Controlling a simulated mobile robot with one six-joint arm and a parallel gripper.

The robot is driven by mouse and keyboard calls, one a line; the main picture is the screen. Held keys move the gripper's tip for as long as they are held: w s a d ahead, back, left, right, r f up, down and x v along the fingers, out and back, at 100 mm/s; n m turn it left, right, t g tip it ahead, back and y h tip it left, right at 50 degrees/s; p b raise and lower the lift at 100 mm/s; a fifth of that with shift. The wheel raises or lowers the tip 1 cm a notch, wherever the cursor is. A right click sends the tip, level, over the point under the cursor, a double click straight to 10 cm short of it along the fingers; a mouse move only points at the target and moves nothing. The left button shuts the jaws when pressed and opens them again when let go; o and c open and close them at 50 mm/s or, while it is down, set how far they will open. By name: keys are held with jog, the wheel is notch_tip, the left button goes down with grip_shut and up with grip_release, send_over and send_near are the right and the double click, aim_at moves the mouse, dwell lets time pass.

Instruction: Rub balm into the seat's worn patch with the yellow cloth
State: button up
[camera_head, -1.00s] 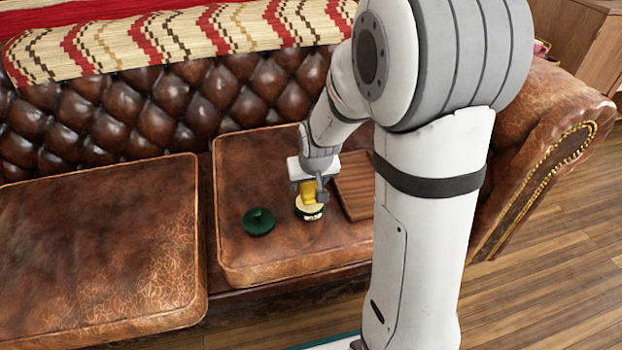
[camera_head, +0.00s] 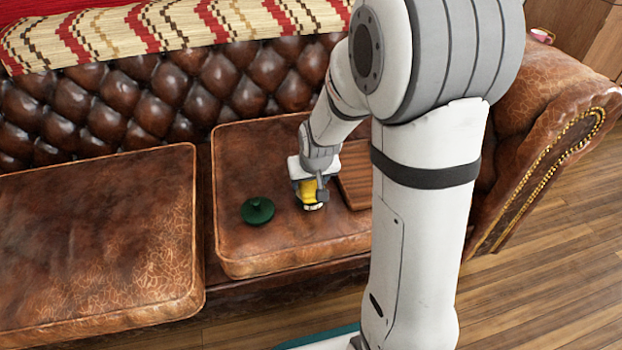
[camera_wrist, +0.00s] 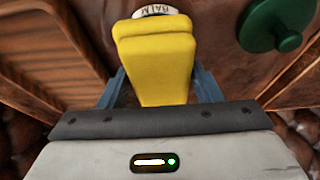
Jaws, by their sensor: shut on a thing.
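My gripper (camera_head: 311,186) is shut on the yellow cloth (camera_head: 307,191), a thick folded pad that also fills the middle of the wrist view (camera_wrist: 155,60). The cloth is over the balm tin (camera_head: 313,207), hiding most of it; whether it touches the balm I cannot tell. The tin's white rim with the word BALM (camera_wrist: 155,12) shows past the cloth in the wrist view. The tin's dark green lid (camera_head: 257,210) lies on the right seat cushion (camera_head: 240,165), left of the tin. A pale, cracked worn patch (camera_head: 165,262) shows on the left seat cushion (camera_head: 80,215).
A slatted wooden board (camera_head: 354,178) lies on the right cushion close beside my gripper, partly hidden by my arm. The tufted backrest (camera_head: 120,105) rises behind, with a patterned blanket (camera_head: 150,32) on top. A gap separates the cushions. The left cushion is clear.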

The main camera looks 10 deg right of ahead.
jog(key=shift+f+b, duration=0.4)
jog(key=shift+f, duration=0.15)
dwell(1.4)
jog(key=shift+r+p, duration=2.8)
jog(key=shift+r, duration=0.8)
jog(key=shift+f, duration=0.1)
